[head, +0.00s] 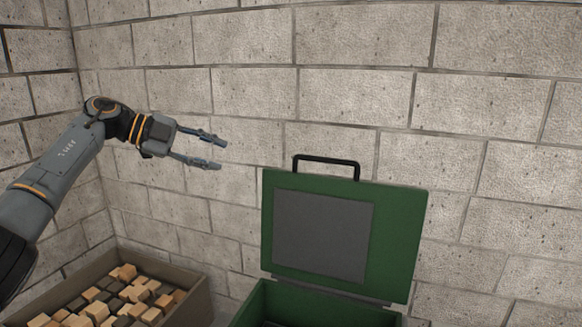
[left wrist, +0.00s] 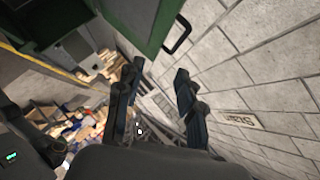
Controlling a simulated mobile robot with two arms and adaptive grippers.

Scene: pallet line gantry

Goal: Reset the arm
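My left gripper (head: 218,152) is raised in front of the block wall, above and to the left of the green box's lid. Its two fingers are spread apart with nothing between them. In the left wrist view the fingers of my left gripper (left wrist: 160,80) also stand apart and empty. My right gripper is in neither view.
A green box (head: 262,302) stands at the bottom centre with its lid (head: 395,235) raised and a black handle (head: 327,160) on top. A brown crate (head: 188,300) of wooden blocks is at lower left. The block wall (head: 500,130) closes off the back.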

